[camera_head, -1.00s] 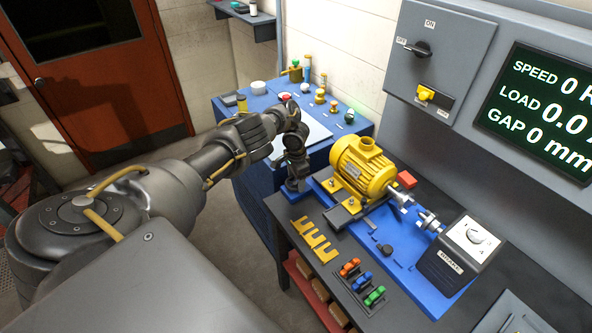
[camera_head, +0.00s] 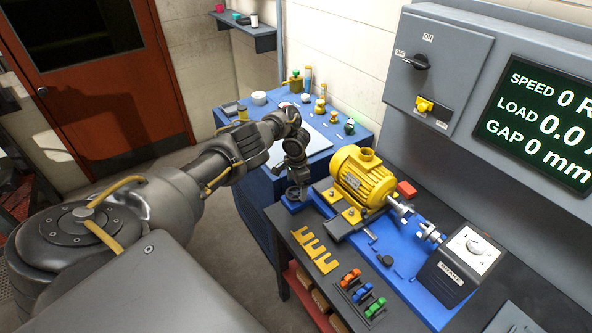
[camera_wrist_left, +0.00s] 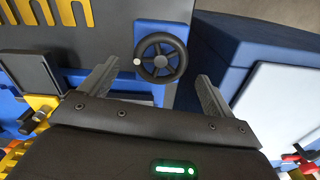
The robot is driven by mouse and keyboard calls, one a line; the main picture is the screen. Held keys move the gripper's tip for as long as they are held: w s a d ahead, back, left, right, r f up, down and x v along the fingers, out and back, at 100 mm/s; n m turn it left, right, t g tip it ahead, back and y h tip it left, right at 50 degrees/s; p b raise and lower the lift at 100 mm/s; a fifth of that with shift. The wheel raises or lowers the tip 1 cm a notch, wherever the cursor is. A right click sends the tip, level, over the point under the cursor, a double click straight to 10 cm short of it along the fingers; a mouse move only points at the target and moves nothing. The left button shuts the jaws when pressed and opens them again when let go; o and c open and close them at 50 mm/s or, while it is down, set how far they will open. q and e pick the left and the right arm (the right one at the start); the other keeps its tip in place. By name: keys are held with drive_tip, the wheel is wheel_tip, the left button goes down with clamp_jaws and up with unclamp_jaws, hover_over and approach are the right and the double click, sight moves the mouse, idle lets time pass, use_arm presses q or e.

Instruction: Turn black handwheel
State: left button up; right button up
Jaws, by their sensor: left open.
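The black handwheel (camera_wrist_left: 161,57) shows in the left wrist view as a round spoked rim with a hub and a small pale knob on its left side. In the head view the handwheel (camera_head: 294,193) is small and partly covered, at the left end of the blue motor base. My left gripper (camera_head: 296,178) is just above it, pointing down. In the left wrist view the fingers of my left gripper (camera_wrist_left: 158,73) are spread to either side of the wheel, with gaps on both sides. They hold nothing. My right gripper is not in view.
A yellow motor (camera_head: 363,178) stands on the blue base (camera_head: 405,285) beside the wheel. Yellow slotted shims (camera_head: 315,247) and coloured clips (camera_head: 362,291) lie on the dark bench in front. A blue table (camera_head: 262,185) with small items stands behind the gripper.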

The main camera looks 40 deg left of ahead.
sight(296, 192)
use_arm(q)
wheel_tip(296, 192, up, 9)
idle(0.5)
idle(0.6)
